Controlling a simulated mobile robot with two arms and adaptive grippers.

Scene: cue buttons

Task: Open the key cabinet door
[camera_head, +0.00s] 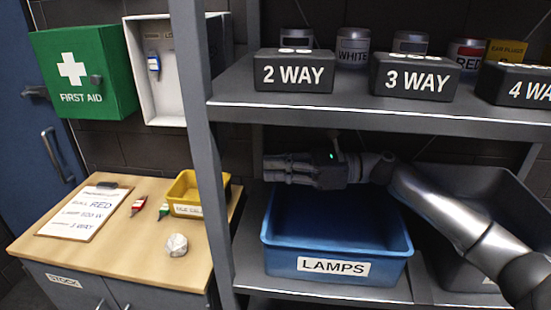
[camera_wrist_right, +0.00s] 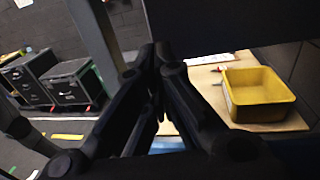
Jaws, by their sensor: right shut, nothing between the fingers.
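The white key cabinet (camera_head: 143,60) hangs on the wall beside the first aid box. My right gripper (camera_head: 268,167) is shut and empty, pointing left above the blue LAMPS bin, under the upper shelf. It is to the right of and lower than the cabinet, apart from it. In the right wrist view the shut fingers (camera_wrist_right: 157,52) show in the middle. My left gripper is not in view.
The shelf post (camera_head: 205,150) stands between my right gripper and the cabinet. The blue LAMPS bin (camera_head: 335,248) is below the gripper. A green first aid box (camera_head: 85,70) hangs left. The wooden counter (camera_head: 120,225) holds a clipboard (camera_head: 83,212) and a yellow tray (camera_head: 183,207).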

